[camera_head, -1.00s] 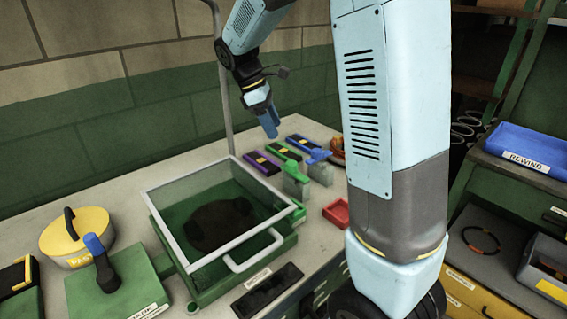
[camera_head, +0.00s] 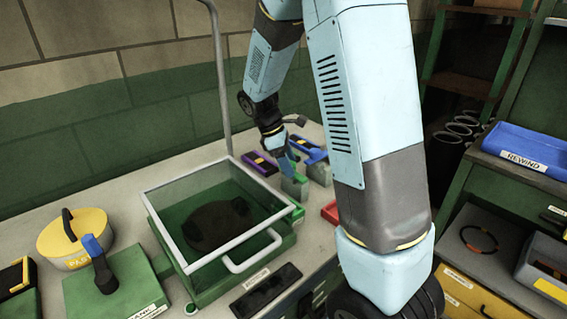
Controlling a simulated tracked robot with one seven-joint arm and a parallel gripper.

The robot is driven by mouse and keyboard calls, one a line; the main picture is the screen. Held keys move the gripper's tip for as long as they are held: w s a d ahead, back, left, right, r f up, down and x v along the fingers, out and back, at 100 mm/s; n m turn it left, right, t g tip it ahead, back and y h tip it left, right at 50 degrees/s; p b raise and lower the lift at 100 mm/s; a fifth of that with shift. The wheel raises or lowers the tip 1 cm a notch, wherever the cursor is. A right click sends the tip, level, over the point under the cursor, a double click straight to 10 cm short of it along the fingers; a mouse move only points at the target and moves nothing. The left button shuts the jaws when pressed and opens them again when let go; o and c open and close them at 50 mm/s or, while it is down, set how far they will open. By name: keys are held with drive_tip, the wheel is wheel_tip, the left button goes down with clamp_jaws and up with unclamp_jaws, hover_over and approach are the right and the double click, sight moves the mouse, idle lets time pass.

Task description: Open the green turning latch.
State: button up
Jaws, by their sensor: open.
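The green turning latch (camera_head: 297,181) stands on the bench behind the glass-lidded box, between a purple latch and a blue latch. Its green front end and grey-green block show; the rest of it is hidden behind my gripper. My gripper (camera_head: 287,165) points down at the green latch, with its blue fingers at or just above the latch. The jaws are open. I cannot tell whether the fingers touch the latch or straddle its handle.
The purple latch (camera_head: 261,164) is close on the left and the blue latch (camera_head: 318,170) close on the right. The glass-lidded green box (camera_head: 215,210) stands in front. A red tray (camera_head: 330,212) lies to the right, partly behind my arm. A thin grey pole (camera_head: 221,80) rises at the back.

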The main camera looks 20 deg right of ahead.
drive_tip(key=c, duration=1.1)
drive_tip(key=shift+o, duration=0.6)
drive_tip(key=shift+a+f, duration=0.1)
drive_tip(key=shift+a, duration=0.35)
drive_tip(key=shift+d, duration=0.25)
drive_tip(key=shift+c, duration=0.4)
drive_tip(key=shift+s+d, duration=0.1)
drive_tip(key=shift+d, duration=0.05)
drive_tip(key=shift+d+m+g, duration=0.1)
drive_tip(key=shift+m+g, duration=0.3)
drive_tip(key=shift+m, duration=0.4)
drive_tip(key=m+y, duration=0.1)
drive_tip(key=m, duration=0.2)
drive_tip(key=m+g+y, duration=0.1)
drive_tip(key=m, duration=0.3)
drive_tip(key=shift+d+g, duration=0.1)
drive_tip(key=shift+g, duration=0.2)
drive_tip(key=m+y, duration=0.1)
drive_tip(key=m, duration=0.1)
drive_tip(key=m+y, duration=0.1)
drive_tip(key=m, duration=0.2)
drive_tip(key=shift+d+y, duration=0.1)
drive_tip(key=shift+y, duration=0.2)
drive_tip(key=shift+d+m+y, duration=0.15)
drive_tip(key=shift+m+y, duration=0.55)
drive_tip(key=shift+m, duration=1.4)
